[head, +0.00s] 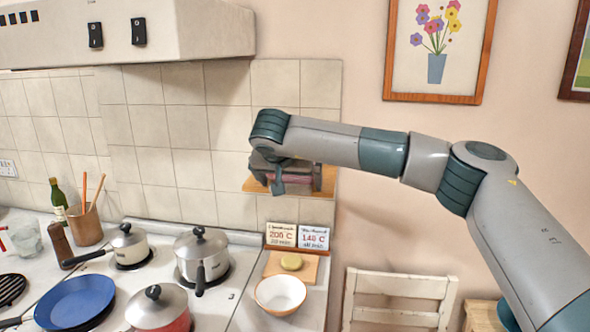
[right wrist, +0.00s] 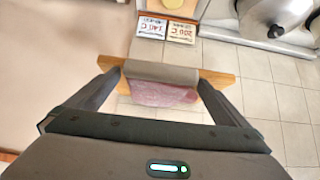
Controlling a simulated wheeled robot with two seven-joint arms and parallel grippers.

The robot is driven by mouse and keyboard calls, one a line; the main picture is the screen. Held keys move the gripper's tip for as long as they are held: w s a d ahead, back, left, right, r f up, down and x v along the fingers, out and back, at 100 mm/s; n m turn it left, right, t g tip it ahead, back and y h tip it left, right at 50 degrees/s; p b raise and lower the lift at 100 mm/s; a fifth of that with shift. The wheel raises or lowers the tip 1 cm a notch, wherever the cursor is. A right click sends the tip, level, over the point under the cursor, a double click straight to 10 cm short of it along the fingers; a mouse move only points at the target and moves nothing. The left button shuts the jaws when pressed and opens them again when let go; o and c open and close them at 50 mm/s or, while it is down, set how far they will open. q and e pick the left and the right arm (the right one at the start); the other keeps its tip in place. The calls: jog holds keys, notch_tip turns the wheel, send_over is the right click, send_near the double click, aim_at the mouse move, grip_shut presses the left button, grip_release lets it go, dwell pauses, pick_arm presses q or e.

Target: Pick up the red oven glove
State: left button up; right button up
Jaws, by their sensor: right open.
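The red oven glove (right wrist: 160,94) looks dull pinkish red in the right wrist view. It lies at a small wooden shelf (right wrist: 222,79), next to a grey-brown folded or rolled thing (right wrist: 162,72). My right gripper (right wrist: 160,80) is open, with one finger on each side of the glove and the grey thing, and no contact shows. In the head view my right gripper (head: 297,182) is at the shelf (head: 251,186) on the tiled wall and hides most of what lies there; only a bit of reddish cloth shows between its fingers. My left gripper is not in view.
Below the shelf stand two temperature cards (head: 282,235), a board with a yellow round thing (head: 291,262) and a white bowl (head: 281,294). Pots (head: 202,255) and a blue pan (head: 75,302) are on the stove at left. A white chair (head: 398,297) stands at right.

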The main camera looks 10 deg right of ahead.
jog(key=shift+c, duration=0.6)
jog(key=c, duration=1.1)
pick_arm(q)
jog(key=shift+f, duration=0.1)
pick_arm(e)
jog(key=shift+r+b, duration=0.75)
jog(key=shift+r, duration=0.15)
jog(key=shift+r+b, duration=0.5)
jog(key=shift+r, duration=0.45)
pick_arm(q)
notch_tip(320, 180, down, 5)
jog(key=b, duration=0.3)
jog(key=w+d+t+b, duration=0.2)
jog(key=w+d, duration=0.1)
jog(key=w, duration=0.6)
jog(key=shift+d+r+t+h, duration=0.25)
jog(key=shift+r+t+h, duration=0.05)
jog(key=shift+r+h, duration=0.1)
pick_arm(e)
jog(key=s+d+r, duration=0.1)
jog(key=s+r, duration=0.1)
jog(key=s, duration=0.1)
jog(key=s+d+r, duration=0.1)
jog(key=s+r, duration=0.2)
jog(key=s, duration=0.1)
jog(key=s+d+r, duration=0.2)
jog(key=s, duration=0.2)
jog(key=shift+r, duration=0.15)
